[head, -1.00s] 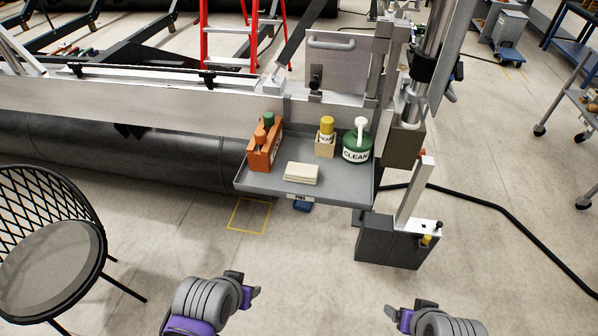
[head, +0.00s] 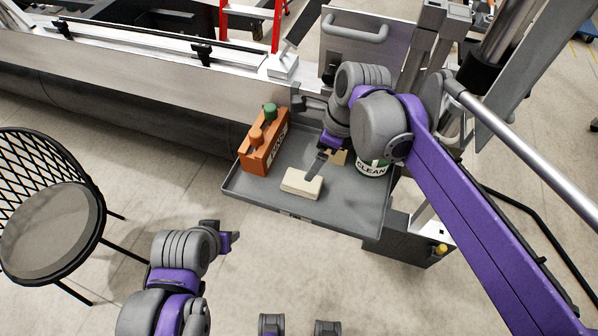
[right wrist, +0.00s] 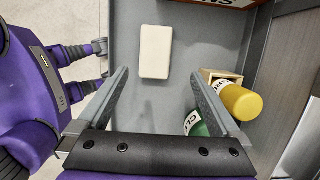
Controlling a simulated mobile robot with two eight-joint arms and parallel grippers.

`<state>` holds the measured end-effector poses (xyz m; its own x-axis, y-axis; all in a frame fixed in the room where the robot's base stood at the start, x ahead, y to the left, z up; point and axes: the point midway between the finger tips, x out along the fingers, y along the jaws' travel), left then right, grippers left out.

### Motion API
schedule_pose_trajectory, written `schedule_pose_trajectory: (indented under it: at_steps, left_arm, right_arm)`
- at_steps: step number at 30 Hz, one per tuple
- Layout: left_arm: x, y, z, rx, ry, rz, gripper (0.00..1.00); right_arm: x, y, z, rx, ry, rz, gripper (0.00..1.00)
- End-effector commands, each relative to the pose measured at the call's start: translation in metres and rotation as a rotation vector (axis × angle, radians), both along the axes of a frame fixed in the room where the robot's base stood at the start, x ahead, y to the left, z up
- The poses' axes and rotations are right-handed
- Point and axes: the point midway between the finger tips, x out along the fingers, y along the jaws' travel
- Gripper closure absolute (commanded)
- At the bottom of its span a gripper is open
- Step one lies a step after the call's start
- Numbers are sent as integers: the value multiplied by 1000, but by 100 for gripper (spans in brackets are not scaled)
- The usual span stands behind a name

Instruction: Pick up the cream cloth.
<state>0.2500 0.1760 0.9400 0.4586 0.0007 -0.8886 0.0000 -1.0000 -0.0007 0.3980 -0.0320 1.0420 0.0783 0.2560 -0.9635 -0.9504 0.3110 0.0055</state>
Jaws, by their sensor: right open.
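The cream cloth (head: 301,183) lies folded flat near the front edge of the grey tray (head: 345,215). It also shows whole in the right wrist view (right wrist: 155,52), beyond the fingertips. My right gripper (head: 318,160) is above the tray, just behind the cloth in the head view. In the right wrist view its fingers (right wrist: 160,78) are spread with nothing between them, and no contact with the cloth shows. My left gripper (head: 223,234) hangs in front of the tray, left of it, away from the cloth; its jaw gap is unclear.
An orange caddy (head: 264,148) stands at the tray's left. A green CLEAN bottle (head: 371,167) and a yellow-topped bottle (right wrist: 241,102) in a small wooden box stand close to my right gripper. The tray has a raised rim. A black chair (head: 45,215) stands at left.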

Motion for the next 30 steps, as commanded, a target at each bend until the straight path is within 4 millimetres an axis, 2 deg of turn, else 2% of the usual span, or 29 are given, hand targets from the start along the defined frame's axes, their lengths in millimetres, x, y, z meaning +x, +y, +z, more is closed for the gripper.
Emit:
schedule_pose_trajectory:
  at_steps: [3,6,13,21,30]
  left_arm:
    - [-1,0,-3,0,2,0,50]
    - [-2,0,-4,0,3,0,50]
    - [-1,0,-3,0,2,0,50]
    - [-1,0,-3,0,2,0,50]
    - [-1,0,-3,0,2,0,50]
  right_arm:
    - [1,6,-21,0,0,1,0]
    - [2,9,-34,0,-1,1,0]
    - [3,15,-51,-1,-3,3,0]
    - [4,29,-86,-1,-4,2,0]
    - [4,30,-92,-1,-4,2,0]
